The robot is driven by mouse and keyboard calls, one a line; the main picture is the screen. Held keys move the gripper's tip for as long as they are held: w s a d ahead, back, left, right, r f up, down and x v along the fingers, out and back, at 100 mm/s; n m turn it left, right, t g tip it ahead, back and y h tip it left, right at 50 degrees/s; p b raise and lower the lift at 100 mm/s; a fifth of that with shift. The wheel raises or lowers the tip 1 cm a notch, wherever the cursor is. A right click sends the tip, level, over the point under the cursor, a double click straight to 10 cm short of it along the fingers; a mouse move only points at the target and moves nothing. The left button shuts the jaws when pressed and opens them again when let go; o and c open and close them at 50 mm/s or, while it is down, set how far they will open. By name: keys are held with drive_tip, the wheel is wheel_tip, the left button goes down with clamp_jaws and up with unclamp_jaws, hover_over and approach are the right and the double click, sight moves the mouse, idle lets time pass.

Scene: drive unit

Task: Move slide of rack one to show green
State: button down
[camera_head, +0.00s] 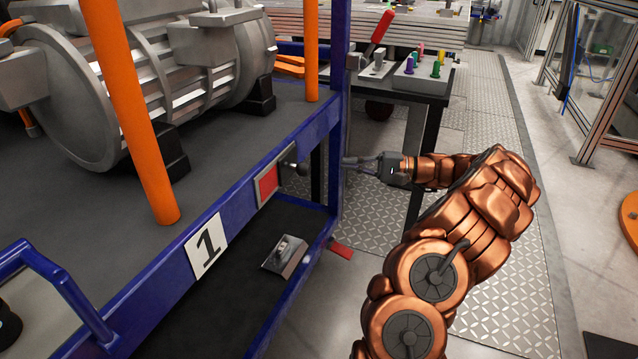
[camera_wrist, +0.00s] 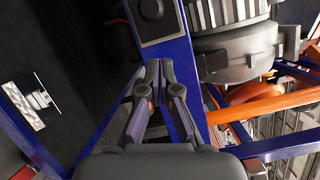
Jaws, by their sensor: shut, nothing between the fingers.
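Rack one is the blue frame (camera_head: 150,277) with a white "1" label (camera_head: 207,246) on its front beam. The slide indicator (camera_head: 267,185) on that beam shows red. A small dark knob (camera_head: 299,168) sticks out at its right end. My gripper (camera_head: 347,161) is shut and empty, to the right of the knob and apart from it, near the rack's blue corner post. In the wrist view, my gripper (camera_wrist: 160,68) has its fingertips together over the blue beam (camera_wrist: 182,62). A dark plate with a round knob (camera_wrist: 151,9) lies just beyond the tips, at the top edge.
An orange post (camera_head: 137,110) and a large grey motor (camera_head: 150,70) stand on the rack's upper shelf. A small metal block (camera_head: 285,256) lies on the lower level. A table with coloured pegs (camera_head: 423,78) stands behind. Metal floor plates (camera_head: 375,215) are clear beside the rack.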

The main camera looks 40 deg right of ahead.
sight(298, 168)
drive_tip(key=shift+m+t+h, duration=0.3)
drive_tip(key=shift+m+t, duration=0.1)
drive_tip(key=shift+t, duration=0.2)
drive_tip(key=d+f, duration=0.1)
drive_tip(key=s+d+f, duration=0.1)
drive_tip(key=d, duration=0.1)
drive_tip(key=shift+d, duration=0.3)
drive_tip(key=shift+a+b, duration=0.1)
drive_tip(key=shift+b, duration=0.2)
drive_tip(key=w+a+r+b, duration=0.1)
drive_tip(key=w+a+b, duration=0.2)
drive_tip(key=a, duration=0.7)
drive_tip(key=shift+w+r, duration=0.25)
drive_tip(key=shift+w, duration=0.8)
drive_tip(key=shift+a, duration=0.2)
